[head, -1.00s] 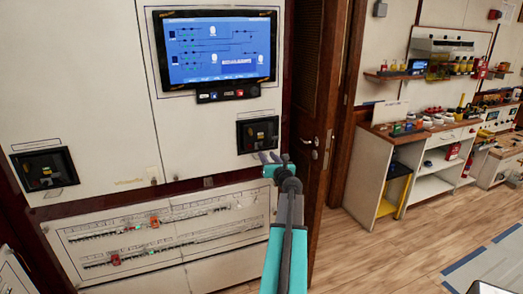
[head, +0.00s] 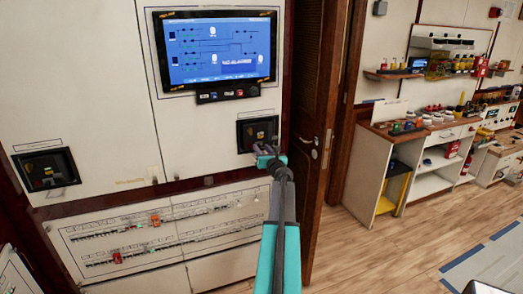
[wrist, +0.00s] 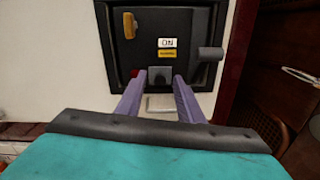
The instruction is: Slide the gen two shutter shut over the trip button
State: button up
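The right-hand black breaker unit (head: 245,137) is set in the white cabinet, and it fills the upper middle of the wrist view (wrist: 118,45). It carries an ON label (wrist: 167,43), a yellow label and a grey knob on the right. A small grey tab (wrist: 159,75), perhaps the shutter's, sits low on it. The "gen two" lettering cannot be read.
A second black unit (head: 46,172) is at the left. A screen (head: 214,50) hangs above, and a breaker-row panel (head: 150,235) lies below. A brown door (head: 318,120) stands close right of the gripper.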

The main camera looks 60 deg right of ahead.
grip_shut()
dwell(0.4)
